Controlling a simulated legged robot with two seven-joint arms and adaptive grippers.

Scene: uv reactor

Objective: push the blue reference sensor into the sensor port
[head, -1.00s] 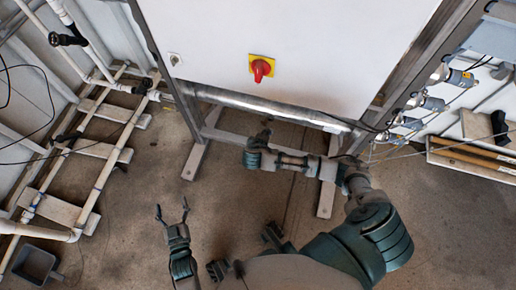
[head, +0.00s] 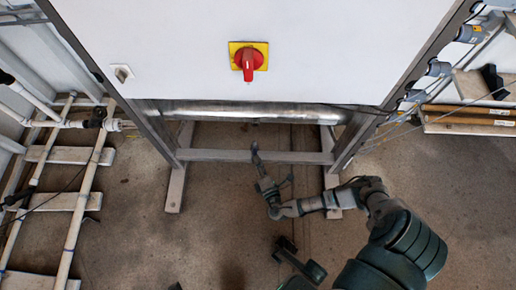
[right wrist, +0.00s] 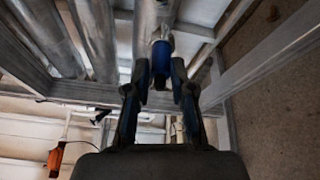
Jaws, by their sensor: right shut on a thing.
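In the right wrist view the blue sensor (right wrist: 161,58) sits between the two fingertips of my right gripper (right wrist: 159,74), which is shut on it. A metal tube (right wrist: 151,22) lies right behind the sensor. I cannot tell whether the two touch. The sensor port cannot be made out for certain. In the head view my right gripper (head: 270,173) is below the cabinet, in front of the frame's lower crossbar. The sensor is too small to make out there.
A white cabinet (head: 170,50) with a red rotary switch (head: 248,62) stands ahead on a metal frame. A silver pipe (head: 225,112) runs under it, above the crossbar (head: 235,156). White pipes (head: 82,205) stand at left. The floor near the gripper is clear.

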